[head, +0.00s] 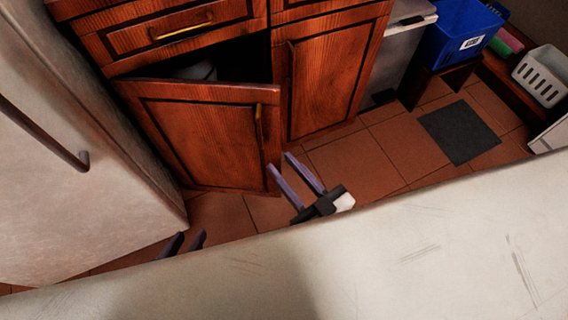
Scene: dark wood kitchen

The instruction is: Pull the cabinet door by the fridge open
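The cabinet door (205,135) beside the fridge (70,130) is partly open. It is hinged on the fridge side, its free edge swung out from the frame, with a dark gap above it. Its vertical brass handle (259,127) is near the free edge. My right gripper (279,161) is open, fingers apart, at the lower part of the free edge, below the handle. One fingertip overlaps the door edge in the picture; I cannot tell whether it touches. My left gripper (191,236) is low near the fridge, fingers apart and empty; the rest of it is hidden.
A drawer with a brass handle (182,27) is above the door, and a closed cabinet door (325,75) is to its right. A pale surface (420,250) fills the foreground. A blue bin (458,35), a white basket (540,75) and a dark mat (459,132) are at right. Tiled floor is clear between.

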